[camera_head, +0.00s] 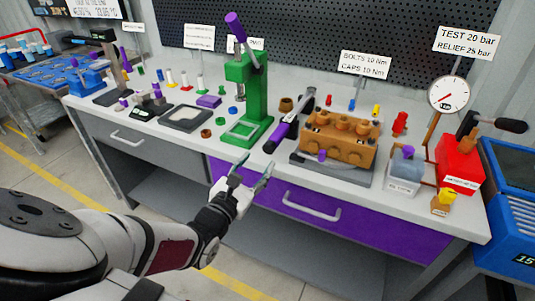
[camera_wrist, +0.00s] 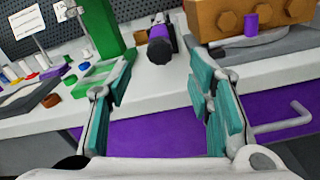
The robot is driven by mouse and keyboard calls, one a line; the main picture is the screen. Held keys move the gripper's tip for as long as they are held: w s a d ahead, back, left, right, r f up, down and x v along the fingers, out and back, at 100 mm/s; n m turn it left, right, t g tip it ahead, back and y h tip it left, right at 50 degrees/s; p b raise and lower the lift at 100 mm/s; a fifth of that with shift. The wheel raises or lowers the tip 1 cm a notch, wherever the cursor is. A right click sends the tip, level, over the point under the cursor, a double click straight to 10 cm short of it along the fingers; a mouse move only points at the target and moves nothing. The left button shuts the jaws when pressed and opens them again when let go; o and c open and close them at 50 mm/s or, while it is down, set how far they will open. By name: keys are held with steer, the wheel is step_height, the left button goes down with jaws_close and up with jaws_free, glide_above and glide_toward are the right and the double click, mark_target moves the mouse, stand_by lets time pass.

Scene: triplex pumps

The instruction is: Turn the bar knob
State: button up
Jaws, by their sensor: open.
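My gripper (camera_head: 252,176) is open and empty in front of the bench's front edge, left of the brown pump block. In the wrist view my gripper (camera_wrist: 160,85) has its teal-padded fingers wide apart. A yellow knob (camera_head: 447,195) sits on a small brass block at the bench's right front, far to the right of my gripper. A purple knob (camera_head: 322,155) is on the front of the brown pump block (camera_head: 340,140); it also shows in the wrist view (camera_wrist: 251,23). Which of them is the bar knob, I cannot tell.
A grey-blue block (camera_head: 403,172), a red box (camera_head: 458,160) and a gauge (camera_head: 449,94) stand at right. A purple drawer (camera_head: 300,195) is below.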

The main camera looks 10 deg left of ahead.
mark_target(268, 150)
steer(key=b+x, duration=0.3)
steer(key=x, duration=0.3)
steer(key=shift+w+d, duration=0.1)
steer(key=shift+w, duration=0.3)
steer(key=shift+c, duration=0.4)
jaws_close()
